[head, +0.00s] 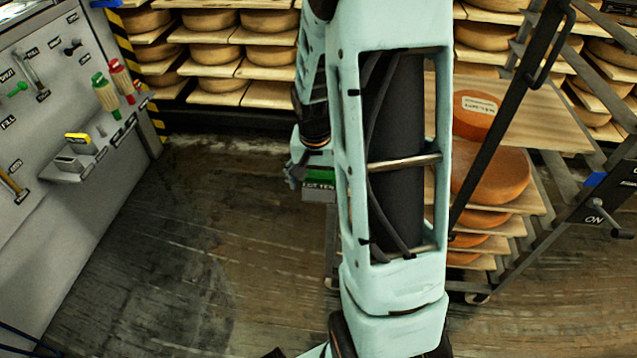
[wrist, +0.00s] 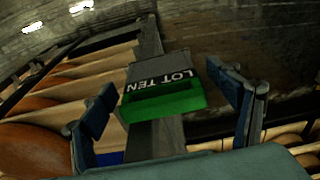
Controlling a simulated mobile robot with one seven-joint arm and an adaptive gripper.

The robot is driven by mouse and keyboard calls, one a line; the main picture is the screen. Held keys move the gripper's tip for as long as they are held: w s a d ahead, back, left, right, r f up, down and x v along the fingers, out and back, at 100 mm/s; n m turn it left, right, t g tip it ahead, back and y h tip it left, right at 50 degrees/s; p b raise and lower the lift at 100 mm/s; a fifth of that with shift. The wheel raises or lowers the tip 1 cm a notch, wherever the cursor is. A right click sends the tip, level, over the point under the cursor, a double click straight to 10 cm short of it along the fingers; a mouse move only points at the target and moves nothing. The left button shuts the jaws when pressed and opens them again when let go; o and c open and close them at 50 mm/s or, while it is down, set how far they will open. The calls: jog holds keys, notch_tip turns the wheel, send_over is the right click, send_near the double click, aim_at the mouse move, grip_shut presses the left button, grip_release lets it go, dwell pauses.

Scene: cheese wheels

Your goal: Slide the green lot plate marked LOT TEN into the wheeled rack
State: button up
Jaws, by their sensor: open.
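The green lot plate (head: 320,177) shows in the head view just left of my arm, with grey lettering under its green top edge. In the wrist view the plate (wrist: 165,103) has a green bar and a grey face reading LOT TEN. It stands in front of a grey post of the wheeled rack (wrist: 147,40). I cannot tell how deep it sits there. My gripper (wrist: 170,108) is open, one finger on each side of the plate, with gaps showing. In the head view my gripper (head: 297,172) is partly hidden by my arm, which also covers part of the rack (head: 520,225).
Orange cheese wheels (head: 490,175) lie on the rack's boards at right. Shelves of cheeses (head: 215,55) line the back. A grey tool panel (head: 60,110) stands at left. The wooden floor (head: 190,260) between is clear.

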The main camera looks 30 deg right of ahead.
notch_tip(320, 180, up, 12)
jog(key=s+a, duration=0.1)
jog(key=shift+s, duration=0.2)
dwell(0.3)
jog(key=shift+a, duration=0.1)
